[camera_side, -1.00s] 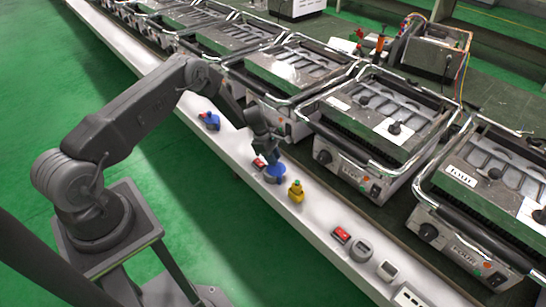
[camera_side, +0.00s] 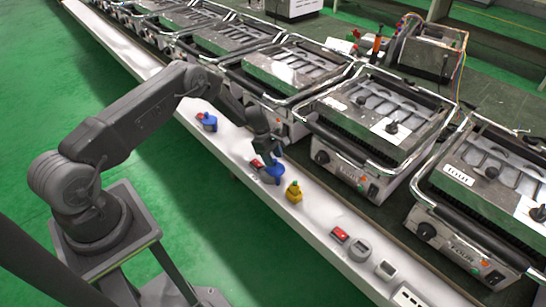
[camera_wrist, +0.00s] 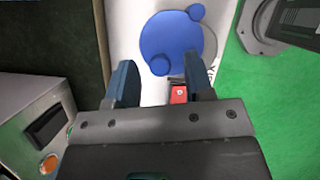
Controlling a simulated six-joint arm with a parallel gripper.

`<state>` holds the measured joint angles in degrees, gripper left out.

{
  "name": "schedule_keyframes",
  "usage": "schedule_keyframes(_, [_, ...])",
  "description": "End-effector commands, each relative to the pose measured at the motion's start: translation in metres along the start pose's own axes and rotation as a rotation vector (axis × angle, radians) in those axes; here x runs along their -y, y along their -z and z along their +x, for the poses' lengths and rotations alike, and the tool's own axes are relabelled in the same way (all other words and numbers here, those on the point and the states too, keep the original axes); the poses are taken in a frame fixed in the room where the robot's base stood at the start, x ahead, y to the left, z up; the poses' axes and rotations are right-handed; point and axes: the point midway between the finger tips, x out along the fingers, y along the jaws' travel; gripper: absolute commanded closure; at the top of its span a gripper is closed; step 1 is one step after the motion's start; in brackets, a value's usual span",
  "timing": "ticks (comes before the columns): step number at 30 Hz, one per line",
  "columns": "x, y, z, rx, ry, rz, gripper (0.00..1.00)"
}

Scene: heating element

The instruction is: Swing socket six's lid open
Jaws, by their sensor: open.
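A round blue socket lid (camera_side: 275,171) is on the white ledge in the side view, right below my gripper (camera_side: 268,156). In the wrist view the blue lid (camera_wrist: 172,42) is a flat disc with two small round lobes, just beyond my fingertips. My gripper (camera_wrist: 162,78) is open, one finger on each side of an empty gap. A red switch (camera_wrist: 179,94) shows beside the right finger, partly hidden by my gripper. No number is readable, so I cannot tell which socket is six. Contact between fingers and lid cannot be made out.
On the ledge, a blue socket with a red switch (camera_side: 207,121) is up-left. A yellow part (camera_side: 294,191), another red switch (camera_side: 340,235), a round grey socket (camera_side: 359,250) and a square one (camera_side: 387,270) are down-right. Metal grills (camera_side: 375,130) line the ledge's far side.

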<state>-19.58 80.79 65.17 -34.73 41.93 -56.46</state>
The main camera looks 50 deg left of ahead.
Motion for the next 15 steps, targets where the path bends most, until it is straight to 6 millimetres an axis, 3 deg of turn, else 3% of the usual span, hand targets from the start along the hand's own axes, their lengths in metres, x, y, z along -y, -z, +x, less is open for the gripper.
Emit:
schedule_keyframes(7, [-0.001, 0.0, -0.007, 0.0, -0.002, 0.0, 0.52])
schedule_keyframes(15, [-0.001, 0.0, -0.049, 0.0, -0.003, 0.0, 0.52])
